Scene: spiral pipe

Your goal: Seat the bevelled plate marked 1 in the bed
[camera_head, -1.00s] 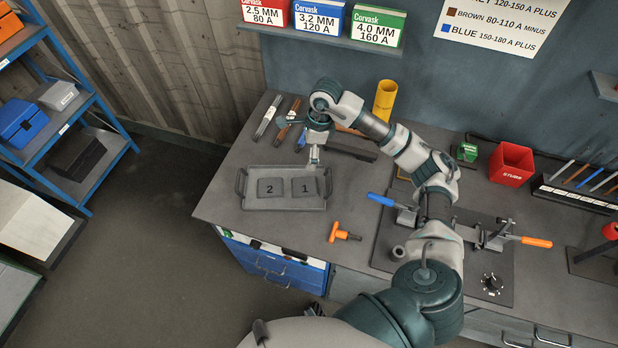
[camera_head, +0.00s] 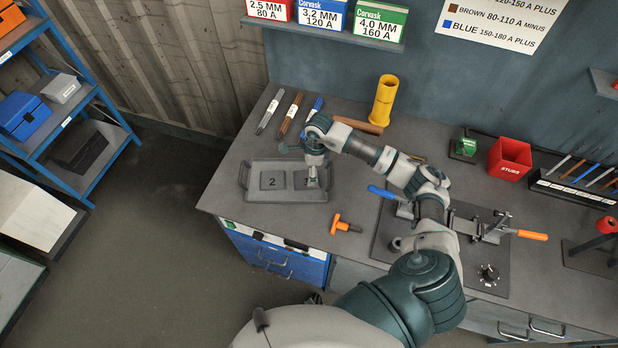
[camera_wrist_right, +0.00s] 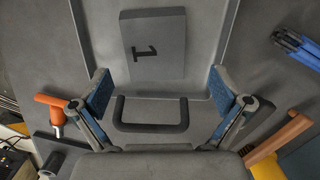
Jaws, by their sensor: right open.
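In the wrist view the plate marked 1 (camera_wrist_right: 153,50) lies flat ahead of my right gripper (camera_wrist_right: 160,92). The fingers are wide open and empty, with the tray's handle (camera_wrist_right: 150,127) showing between them.
An orange-handled tool (camera_head: 346,225) lies between the tray and the base plate. A blue clamp handle (camera_head: 381,193) sticks out near my forearm. Several rods lie behind the tray, and a yellow cylinder (camera_head: 384,101) stands at the back. A red bin (camera_head: 509,158) is farther right.

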